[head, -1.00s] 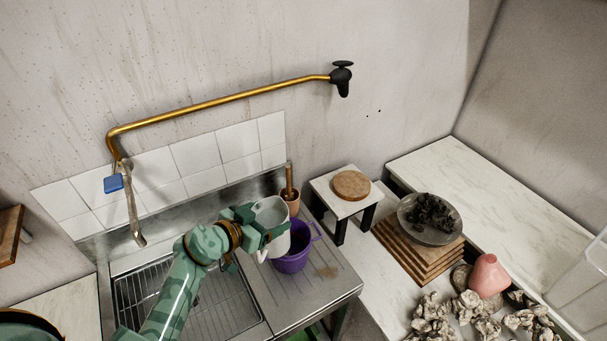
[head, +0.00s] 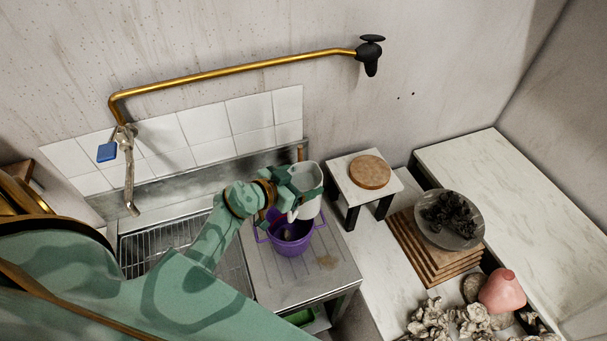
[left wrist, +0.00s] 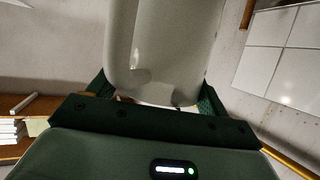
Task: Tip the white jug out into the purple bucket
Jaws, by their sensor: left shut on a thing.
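The white jug (head: 309,177) is held in my left gripper (head: 300,193), which is shut on it. The jug is over the purple bucket (head: 292,245) and looks tilted; its contents cannot be made out. In the left wrist view the jug (left wrist: 165,50) fills the top middle between the dark green fingers. My right gripper is out of view.
The sink with a wire rack (head: 165,245) lies left of the bucket. A small white stand (head: 347,184) with a cork disc (head: 370,172) is to the right. Beyond are a grey bowl (head: 470,236) on stacked boards and a pink vase (head: 502,291). A brass pipe (head: 230,70) runs along the wall.

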